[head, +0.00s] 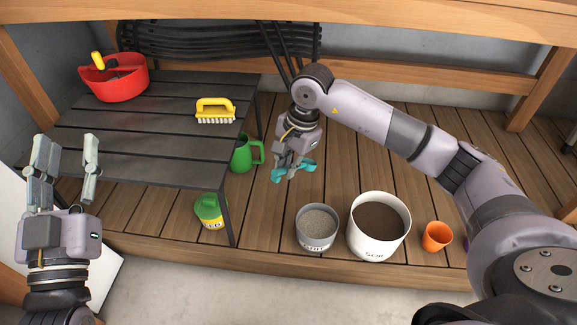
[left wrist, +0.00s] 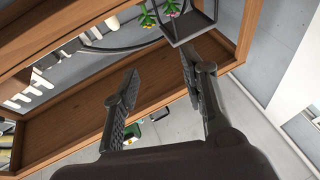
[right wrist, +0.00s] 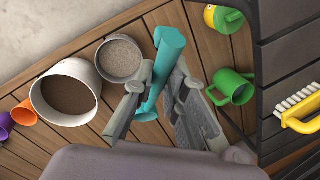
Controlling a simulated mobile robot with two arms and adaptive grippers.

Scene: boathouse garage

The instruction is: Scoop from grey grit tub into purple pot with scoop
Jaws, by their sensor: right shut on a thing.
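The grey grit tub (head: 317,240), holding pale grit, stands on the plank deck; it also shows in the right wrist view (right wrist: 119,60). The purple pot (right wrist: 5,126) shows at the left edge of the right wrist view, beside the orange pot. In the head view only a sliver of it (head: 466,244) shows beside my right arm. My right gripper (head: 289,166) is shut on the teal scoop (head: 308,165), above the deck, behind and left of the grit tub. The scoop also shows in the right wrist view (right wrist: 169,45). My left gripper (head: 66,145) is open and empty at the left.
A white soil tub (head: 376,246) stands between the grit tub and an orange pot (head: 437,237). A green jug (head: 242,155) and a green-and-yellow can (head: 210,211) stand left of the grit tub. A dark slatted table (head: 150,145) holds a red trug (head: 115,82) and yellow brush (head: 215,108).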

